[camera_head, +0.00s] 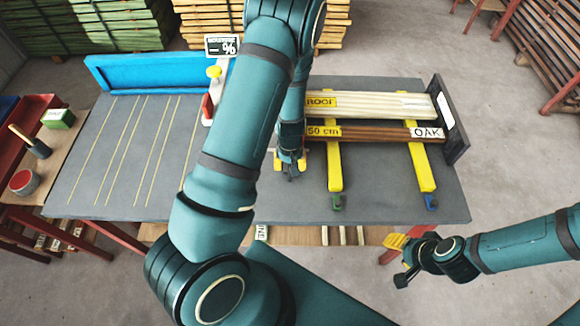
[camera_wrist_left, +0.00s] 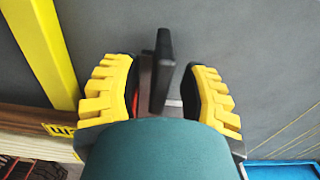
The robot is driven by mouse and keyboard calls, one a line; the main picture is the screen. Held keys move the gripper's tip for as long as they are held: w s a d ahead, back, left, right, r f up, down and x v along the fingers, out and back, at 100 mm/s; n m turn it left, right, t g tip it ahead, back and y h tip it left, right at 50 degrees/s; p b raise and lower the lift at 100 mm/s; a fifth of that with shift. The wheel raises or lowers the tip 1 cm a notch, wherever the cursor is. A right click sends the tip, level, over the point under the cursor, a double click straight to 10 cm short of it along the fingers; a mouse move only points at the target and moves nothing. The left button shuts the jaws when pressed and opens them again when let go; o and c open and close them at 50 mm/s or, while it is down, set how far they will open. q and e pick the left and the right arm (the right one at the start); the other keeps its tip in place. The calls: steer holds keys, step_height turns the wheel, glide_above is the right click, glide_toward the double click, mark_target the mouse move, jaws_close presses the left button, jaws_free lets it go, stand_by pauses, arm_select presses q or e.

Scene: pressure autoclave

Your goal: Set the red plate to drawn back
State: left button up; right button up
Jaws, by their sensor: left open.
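My left gripper (camera_head: 290,168) is over the grey table in the middle, pointing down, partly hidden by my left arm. In the left wrist view its yellow-padded fingers (camera_wrist_left: 163,100) are apart. A dark upright bar (camera_wrist_left: 162,70) stands between them, with gaps on both sides. A small red patch (camera_wrist_left: 142,104) shows beside the left-hand pad; I cannot tell whether it is the red plate. My right gripper (camera_head: 402,260) hangs open beyond the table's front edge.
Two boards, one pale (camera_head: 375,105) and one brown (camera_head: 375,133), lie across yellow bars (camera_head: 333,165) against a dark end plate (camera_head: 449,120). A blue fence (camera_head: 150,73) stands at the back left. The lined left part of the table (camera_head: 110,150) is clear.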

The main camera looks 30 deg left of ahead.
arm_select(q)
steer(key=shift+f, duration=0.6)
jaws_close()
arm_select(e)
steer(key=shift+f, duration=0.1)
